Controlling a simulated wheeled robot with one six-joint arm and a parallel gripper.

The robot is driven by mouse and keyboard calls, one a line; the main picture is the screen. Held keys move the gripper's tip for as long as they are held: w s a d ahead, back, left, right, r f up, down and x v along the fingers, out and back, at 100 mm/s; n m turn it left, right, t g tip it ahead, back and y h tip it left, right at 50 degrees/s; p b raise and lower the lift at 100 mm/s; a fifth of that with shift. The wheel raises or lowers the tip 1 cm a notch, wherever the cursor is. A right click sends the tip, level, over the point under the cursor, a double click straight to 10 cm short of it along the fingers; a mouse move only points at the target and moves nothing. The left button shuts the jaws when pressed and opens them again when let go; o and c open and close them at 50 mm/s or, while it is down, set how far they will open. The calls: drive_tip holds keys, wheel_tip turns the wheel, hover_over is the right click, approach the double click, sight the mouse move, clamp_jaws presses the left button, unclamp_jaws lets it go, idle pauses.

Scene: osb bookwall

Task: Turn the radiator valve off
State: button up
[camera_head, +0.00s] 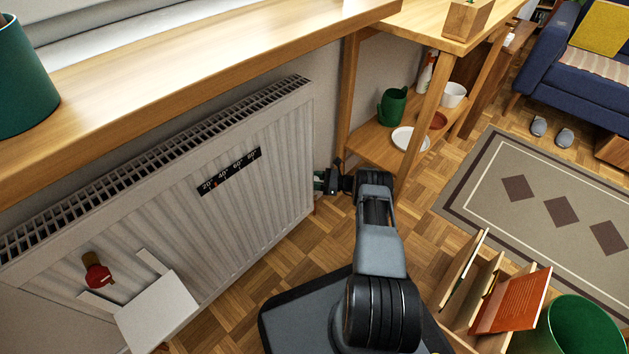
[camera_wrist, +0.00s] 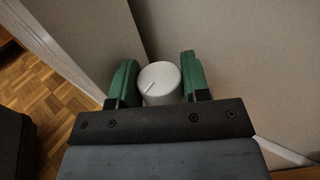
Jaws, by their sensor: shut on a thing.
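The radiator valve (camera_wrist: 160,84) is a white round knob with a thin dark pointer line on its face, seen in the wrist view. The line points toward the lower left of the knob in that view. My gripper (camera_wrist: 160,80) has its two green fingers on either side of the knob, shut on it. In the head view my gripper (camera_head: 319,181) is at the right end of the white radiator (camera_head: 230,190), low beside the wooden shelf unit. The knob is hidden there by the gripper.
A wooden shelf unit (camera_head: 352,110) with a green jug (camera_head: 393,107) and a white plate (camera_head: 410,139) stands close to my arm. A windowsill (camera_head: 200,80) overhangs the radiator. A wooden rack (camera_head: 463,270) and a green bin (camera_head: 580,325) stand lower right.

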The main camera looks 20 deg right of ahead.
drive_tip(key=o, duration=0.6)
drive_tip(key=shift+o, duration=0.2)
drive_tip(key=v, duration=0.7)
drive_tip(key=shift+d+p, duration=0.25)
drive_tip(key=shift+p, duration=0.15)
drive_tip(key=shift+s, duration=0.15)
